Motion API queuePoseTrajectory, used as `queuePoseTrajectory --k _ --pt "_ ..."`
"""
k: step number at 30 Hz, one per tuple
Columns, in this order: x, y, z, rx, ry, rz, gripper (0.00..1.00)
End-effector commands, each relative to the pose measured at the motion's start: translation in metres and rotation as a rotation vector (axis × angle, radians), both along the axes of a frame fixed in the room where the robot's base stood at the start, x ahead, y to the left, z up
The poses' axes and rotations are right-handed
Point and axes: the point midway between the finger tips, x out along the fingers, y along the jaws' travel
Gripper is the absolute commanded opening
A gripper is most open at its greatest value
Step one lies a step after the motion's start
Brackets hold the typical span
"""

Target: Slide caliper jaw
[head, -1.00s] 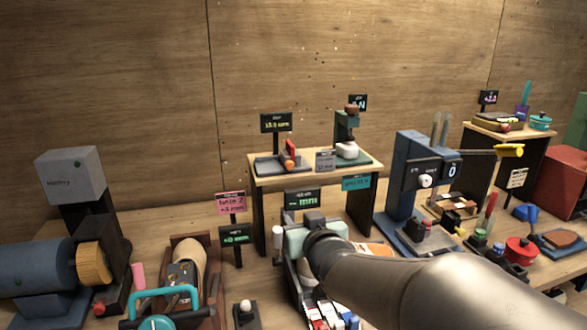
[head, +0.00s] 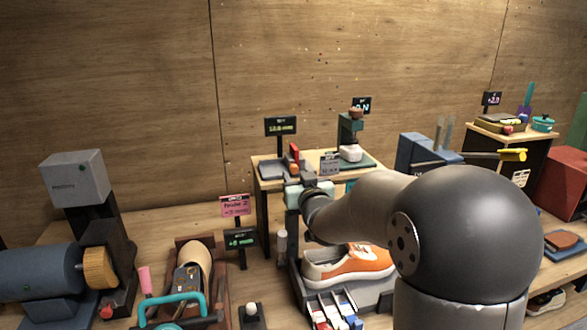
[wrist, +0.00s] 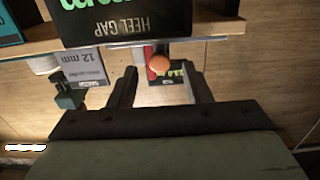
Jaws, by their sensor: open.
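The caliper (head: 270,170) lies on the small raised stand, with a red upright jaw (head: 294,151) and an orange knob at its front. A dark display (head: 280,127) behind it shows a green reading that looks like 12.0 mm. My gripper (head: 305,188) is at the stand's front edge, just in front of the caliper. In the wrist view my open gripper (wrist: 160,72) has its two dark fingers apart on either side of the orange knob (wrist: 160,62), with the red jaw behind it. I cannot tell whether either finger touches the knob.
A grey 12 mm card (head: 330,163) and a green press-like device (head: 349,140) stand right of the caliper on the stand. A dark heel gap sign (wrist: 125,18) is close to the fingers in the wrist view. An orange sneaker (head: 350,265) sits below my arm.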

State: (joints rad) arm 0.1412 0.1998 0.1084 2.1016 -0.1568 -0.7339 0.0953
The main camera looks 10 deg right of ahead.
Motion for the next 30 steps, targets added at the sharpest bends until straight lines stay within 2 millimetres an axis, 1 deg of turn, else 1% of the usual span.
queuePoseTrajectory --k 1,3,6,10,17,20,21,22,26,30 --pt "0.008 0.001 0.001 0.001 0.002 0.001 0.45" --pt "0.017 0.001 0.001 0.000 0.001 0.000 0.45" --pt "0.025 0.002 0.001 0.000 0.001 0.000 0.45" --pt "0.030 0.002 0.000 0.000 0.000 -0.001 0.45" --pt "0.030 0.002 0.000 0.000 0.000 -0.001 0.45" --pt "0.030 0.002 0.000 0.000 0.000 -0.001 0.20" --pt "0.030 0.002 0.000 0.000 0.001 -0.001 0.08" --pt "0.030 0.002 0.000 0.000 0.001 0.000 0.00" --pt "0.030 0.002 0.000 0.000 0.000 -0.002 0.00" --pt "0.030 -0.008 -0.004 -0.002 -0.002 -0.029 0.00"
